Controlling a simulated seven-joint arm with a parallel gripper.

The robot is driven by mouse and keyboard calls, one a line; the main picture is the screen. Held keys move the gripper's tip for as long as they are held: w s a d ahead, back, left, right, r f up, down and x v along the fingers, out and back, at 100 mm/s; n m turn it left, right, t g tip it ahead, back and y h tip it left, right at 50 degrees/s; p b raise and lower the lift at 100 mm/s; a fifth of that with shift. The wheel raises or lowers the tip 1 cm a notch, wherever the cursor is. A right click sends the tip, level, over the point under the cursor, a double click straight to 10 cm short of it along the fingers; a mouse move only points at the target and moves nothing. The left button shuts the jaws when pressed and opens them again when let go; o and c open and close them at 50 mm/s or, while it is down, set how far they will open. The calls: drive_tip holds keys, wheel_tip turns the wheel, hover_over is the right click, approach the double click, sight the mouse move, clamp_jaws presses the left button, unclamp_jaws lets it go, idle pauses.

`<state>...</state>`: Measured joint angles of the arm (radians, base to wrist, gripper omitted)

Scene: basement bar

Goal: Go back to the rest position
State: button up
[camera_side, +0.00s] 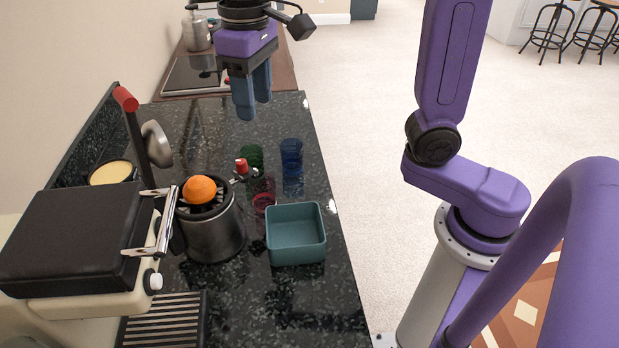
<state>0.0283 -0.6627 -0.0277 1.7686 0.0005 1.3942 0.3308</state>
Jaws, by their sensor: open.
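My gripper (252,92) hangs in the upper middle of the side view, above the far part of the dark counter. Its two blue fingers point down. It is open, with nothing seen between the fingers. An orange (199,190) sits on top of a dark metal juicer (213,232) below and nearer the camera, well apart from my gripper. A teal square box (296,234) stands to the right of the juicer and looks empty.
A blue glass (291,152), a green glass (252,157) and a reddish glass (263,190) stand behind the box. A red-handled lever (125,100) rises at left beside a black-lidded appliance (72,236). The counter's right edge drops to open floor.

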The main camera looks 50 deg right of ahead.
drive_tip(key=s+d+f+n, duration=0.4)
drive_tip(key=s+d+f, duration=0.1)
drive_tip(key=s, duration=0.5)
drive_tip(key=s+d+f+n, duration=0.5)
drive_tip(key=s+d+f, duration=0.1)
drive_tip(key=s, duration=0.4)
drive_tip(key=shift+s+d+f, duration=0.2)
drive_tip(key=shift+d+f, duration=0.05)
drive_tip(key=shift+f, duration=0.4)
drive_tip(key=shift+w, duration=0.1)
drive_tip(key=shift+c, duration=0.2)
